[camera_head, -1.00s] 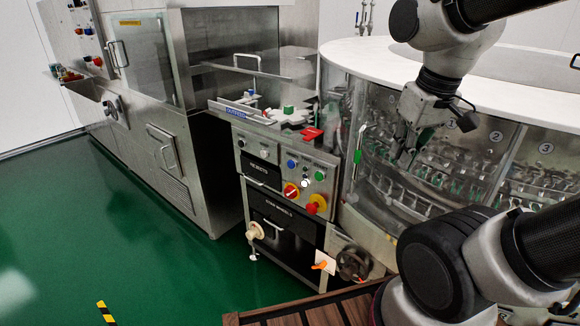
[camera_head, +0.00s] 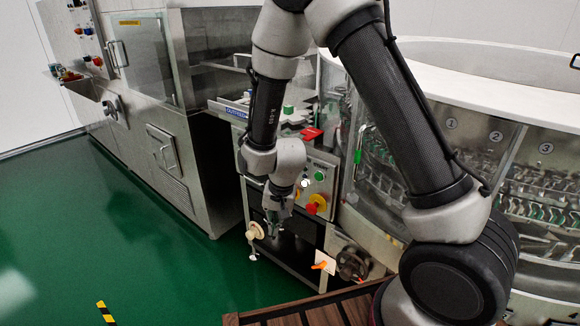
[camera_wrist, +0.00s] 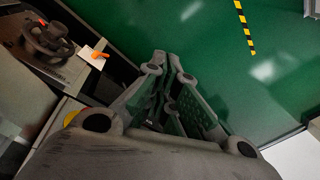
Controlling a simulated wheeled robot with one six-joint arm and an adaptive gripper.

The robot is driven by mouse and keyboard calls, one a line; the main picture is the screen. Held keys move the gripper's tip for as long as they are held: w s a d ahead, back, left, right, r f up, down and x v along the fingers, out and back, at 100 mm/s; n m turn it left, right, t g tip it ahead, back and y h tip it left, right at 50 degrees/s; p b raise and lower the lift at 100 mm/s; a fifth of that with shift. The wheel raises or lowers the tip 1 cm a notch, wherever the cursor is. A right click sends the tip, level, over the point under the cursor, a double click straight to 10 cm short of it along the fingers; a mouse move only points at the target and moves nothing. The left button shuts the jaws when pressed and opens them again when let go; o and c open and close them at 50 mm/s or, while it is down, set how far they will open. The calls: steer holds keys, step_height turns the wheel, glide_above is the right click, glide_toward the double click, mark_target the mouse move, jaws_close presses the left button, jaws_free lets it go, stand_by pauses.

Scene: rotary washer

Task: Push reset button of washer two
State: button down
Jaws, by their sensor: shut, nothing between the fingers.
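A grey control panel (camera_head: 327,185) stands on the front of the washer unit. On it show a green button (camera_head: 319,176), a white button (camera_head: 305,183) and a yellow-and-red stop knob (camera_head: 317,204). I cannot read which is the reset button; the panel's left part is hidden behind my wrist. My gripper (camera_head: 273,226) points down, low in front of the unit and left of the stop knob. In the wrist view, its fingers (camera_wrist: 166,62) are closed together and empty. A yellow piece (camera_wrist: 72,117), probably the stop knob, shows at the left behind the gripper.
A handwheel (camera_head: 352,263) and an orange lever on a white plate (camera_head: 322,264) sit below right. A cream knob (camera_head: 256,231) is close left of my gripper. The glass rotary drum (camera_head: 510,190) curves at right.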

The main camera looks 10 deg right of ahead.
steer(key=w+a+f+m+t+h, duration=0.1)
steer(key=w+a+f+m+t, duration=0.1)
steer(key=w+f+m+t, duration=0.8)
steer(key=w+d+r+m+t+h, duration=0.2)
steer(key=w+r+m+t, duration=0.3)
steer(key=r+m, duration=0.8)
steer(key=w, duration=0.3)
steer(key=shift+d+m+t+h, duration=0.15)
steer(key=shift+m+t+h, duration=0.15)
steer(key=shift+h, duration=0.1)
steer(key=shift+w+d+r, duration=0.1)
steer(key=shift+w, duration=0.05)
steer(key=w+d, duration=0.5)
steer(key=d, duration=0.2)
steer(key=shift+d, duration=0.1)
steer(key=shift+w+d, duration=0.2)
steer(key=shift+w, duration=0.05)
